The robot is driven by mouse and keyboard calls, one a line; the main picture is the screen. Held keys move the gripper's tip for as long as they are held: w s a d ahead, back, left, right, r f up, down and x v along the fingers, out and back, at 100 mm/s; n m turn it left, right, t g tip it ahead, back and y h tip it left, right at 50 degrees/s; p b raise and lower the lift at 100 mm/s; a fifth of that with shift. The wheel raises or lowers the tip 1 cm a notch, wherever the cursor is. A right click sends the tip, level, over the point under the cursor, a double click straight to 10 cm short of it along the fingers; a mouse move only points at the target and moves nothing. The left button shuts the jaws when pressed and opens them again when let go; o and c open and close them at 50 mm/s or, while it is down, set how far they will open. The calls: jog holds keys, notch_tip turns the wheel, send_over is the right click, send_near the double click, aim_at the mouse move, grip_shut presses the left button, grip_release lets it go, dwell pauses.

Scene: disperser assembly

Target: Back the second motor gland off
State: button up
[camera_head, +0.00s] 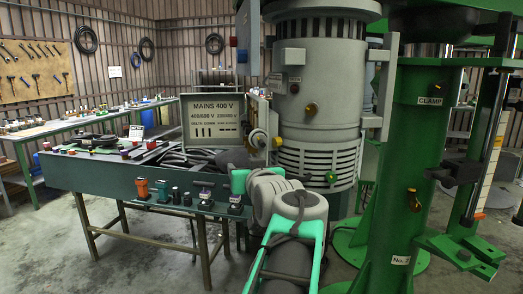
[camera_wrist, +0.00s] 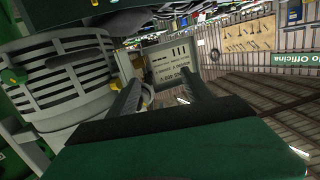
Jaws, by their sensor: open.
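Brass-coloured fittings that look like glands sit at the motor's left side: one round fitting (camera_head: 258,138) with a pale collar, and a smaller yellow one (camera_head: 277,142) beside it. I cannot tell which is the second motor gland. The big grey motor (camera_head: 318,90) stands upright; its slatted lower housing fills the left of the wrist view (camera_wrist: 70,85). The sign lies beyond the fingers in that view. In the head view my fingers are hidden or too small to make out.
A green CLAMP column (camera_head: 415,150) stands close on the right. Bare floor (camera_head: 150,255) lies at the front left.

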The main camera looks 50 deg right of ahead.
aim_at(264, 144)
jog(key=s+d+r, duration=0.1)
jog(key=s+d+r+h, duration=0.1)
jog(key=r, duration=0.1)
jog(key=s+d+r+h, duration=0.1)
jog(key=s, duration=0.1)
jog(key=shift+d+r+m, duration=0.25)
jog(key=shift+r+m, duration=0.1)
jog(key=shift+m, duration=0.05)
jog(key=p+x, duration=0.1)
jog(key=x, duration=0.6)
jog(key=shift+w+d+r+p, duration=0.2)
jog(key=shift+w+r+p, duration=0.05)
jog(key=shift+p, duration=0.15)
grip_shut()
